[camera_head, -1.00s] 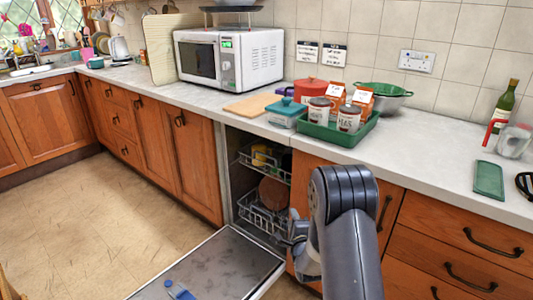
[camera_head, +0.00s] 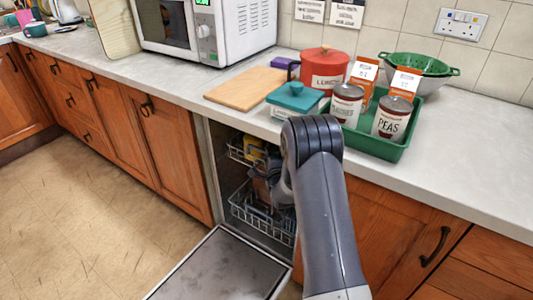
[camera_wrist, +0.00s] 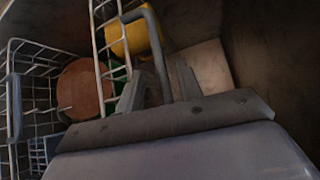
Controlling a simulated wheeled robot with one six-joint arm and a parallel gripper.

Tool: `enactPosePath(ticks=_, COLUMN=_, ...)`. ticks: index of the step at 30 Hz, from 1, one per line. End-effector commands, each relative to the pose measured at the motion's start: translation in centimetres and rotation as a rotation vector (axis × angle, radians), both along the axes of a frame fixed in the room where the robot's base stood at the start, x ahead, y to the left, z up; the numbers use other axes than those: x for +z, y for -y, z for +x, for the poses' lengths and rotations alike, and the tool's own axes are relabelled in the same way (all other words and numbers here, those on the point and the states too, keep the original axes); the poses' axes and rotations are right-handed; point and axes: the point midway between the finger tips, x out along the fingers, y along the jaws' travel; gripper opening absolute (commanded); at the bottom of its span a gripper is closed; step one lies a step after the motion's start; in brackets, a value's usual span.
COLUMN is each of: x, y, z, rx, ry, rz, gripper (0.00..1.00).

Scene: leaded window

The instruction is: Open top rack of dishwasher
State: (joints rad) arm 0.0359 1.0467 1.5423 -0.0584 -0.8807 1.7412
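The dishwasher door (camera_head: 225,268) is folded down open. The top rack (camera_head: 236,154) is inside the cavity, with a yellow item (camera_head: 253,150) in it. My gripper (camera_head: 277,188) is inside the dishwasher opening at about the top rack's height, mostly hidden by my arm. The wrist view is tilted. It shows the top rack's white wires (camera_wrist: 97,40) close by my gripper (camera_wrist: 150,85), and the yellow item (camera_wrist: 128,38) behind them. A grey loop stands at the fingers. I cannot tell whether the fingers are open, shut or touching the rack.
The lower rack (camera_head: 262,220) sits below; a brown round plate (camera_wrist: 84,90) shows in the wrist view. The worktop (camera_head: 440,140) above carries a green tray (camera_head: 372,146) with cans, a red pot (camera_head: 326,70) and a cutting board (camera_head: 245,89). Floor at left is clear.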

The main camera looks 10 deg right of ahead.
Motion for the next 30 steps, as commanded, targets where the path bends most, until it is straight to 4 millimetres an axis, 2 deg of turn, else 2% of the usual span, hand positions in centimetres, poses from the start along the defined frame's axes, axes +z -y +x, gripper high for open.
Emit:
enactPosePath(ticks=3, x=-0.3, y=0.0, z=1.8, rx=0.000, ry=0.001, rz=0.000, gripper=0.34)
enactPosePath(ticks=9, x=-0.5, y=-0.1, z=3.5, rx=0.000, ry=0.000, rz=0.000, gripper=0.34)
enactPosePath(ticks=21, x=-0.5, y=-0.1, z=3.9, rx=0.000, ry=0.000, rz=0.000, gripper=0.34)
enactPosePath(ticks=30, x=-0.5, y=-0.1, z=3.9, rx=0.000, ry=0.000, rz=0.000, gripper=0.09)
